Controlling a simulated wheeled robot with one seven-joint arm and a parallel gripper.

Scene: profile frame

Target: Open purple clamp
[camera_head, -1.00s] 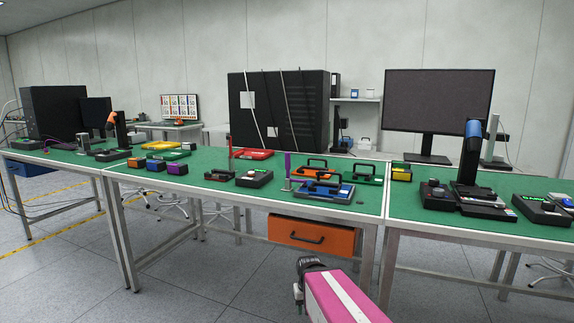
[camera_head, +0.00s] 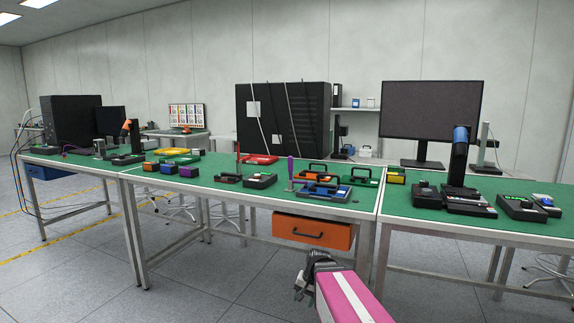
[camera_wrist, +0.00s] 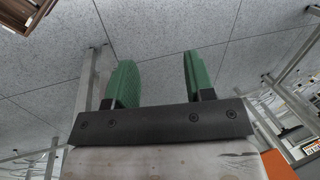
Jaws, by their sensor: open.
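The purple clamp (camera_head: 290,168) stands on the green bench top near the front edge of the middle table. Its purple handle points straight up. It is small in the head view, so its jaw cannot be made out. My gripper (camera_head: 303,286) is low in front of the table, below and apart from the clamp. In the wrist view, my gripper (camera_wrist: 158,66) has its two green fingers spread with nothing between them, over grey floor. The clamp does not show in the wrist view.
A red-handled upright tool (camera_head: 238,160) and a black box (camera_head: 260,181) stand left of the clamp. An orange drawer (camera_head: 312,232) hangs under the table. Floor in front is clear.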

